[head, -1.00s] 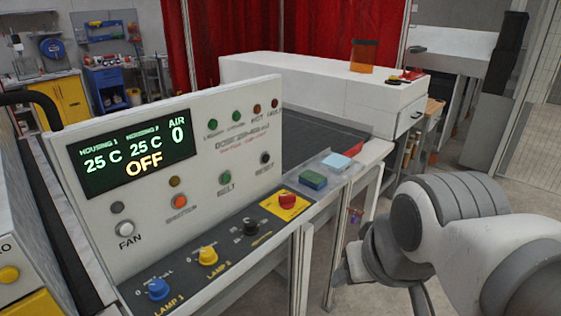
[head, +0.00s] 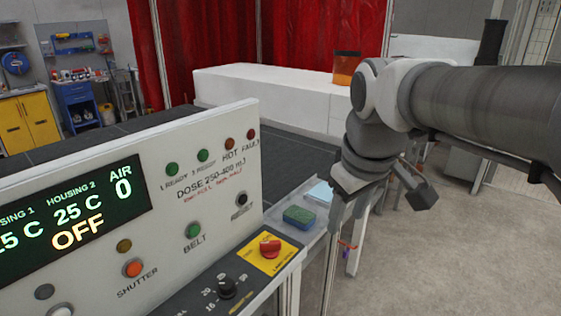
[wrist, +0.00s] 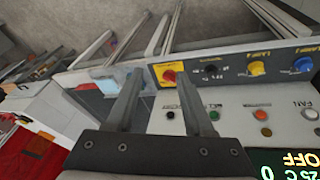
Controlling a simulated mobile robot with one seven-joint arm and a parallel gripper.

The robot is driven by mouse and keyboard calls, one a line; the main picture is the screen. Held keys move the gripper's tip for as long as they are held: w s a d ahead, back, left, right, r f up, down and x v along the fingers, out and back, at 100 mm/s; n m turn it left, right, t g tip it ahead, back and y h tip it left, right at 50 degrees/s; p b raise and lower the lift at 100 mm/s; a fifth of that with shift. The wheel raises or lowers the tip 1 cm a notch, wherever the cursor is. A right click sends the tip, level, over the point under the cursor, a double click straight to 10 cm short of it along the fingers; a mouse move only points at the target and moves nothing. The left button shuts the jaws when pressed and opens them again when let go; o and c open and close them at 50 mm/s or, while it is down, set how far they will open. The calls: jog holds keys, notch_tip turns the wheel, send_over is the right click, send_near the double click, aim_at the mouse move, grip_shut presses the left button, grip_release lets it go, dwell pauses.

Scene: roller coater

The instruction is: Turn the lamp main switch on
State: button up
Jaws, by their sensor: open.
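The lamp main switch is a red rotary knob (head: 270,247) on a yellow plate (head: 285,258), at the right end of the sloped control panel. In the wrist view the red knob (wrist: 169,76) lies just beyond my fingertips, in line with the gap between them. My gripper (head: 345,212) is in the head view, right of the knob and apart from it, pointing down. In the wrist view my gripper (wrist: 158,78) is open and empty. The knob's pointer is too small to read.
A black dial (head: 227,287) sits left of the yellow plate. The upright panel with buttons and a display (head: 75,220) reading OFF rises behind. A blue-green sponge (head: 299,217) lies on a tray right of the switch. Open floor (head: 450,260) is at the right.

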jog(key=w+a+n+g, duration=0.2)
jog(key=w+a+n, duration=0.4)
jog(key=w, duration=0.6)
jog(key=n+g, duration=0.2)
jog(key=n, duration=0.5)
send_over(270, 242)
notch_tip(270, 242, down, 10)
notch_tip(270, 242, down, 17)
jog(key=shift+r+p, duration=0.2)
jog(key=shift+p, duration=0.55)
grip_shut()
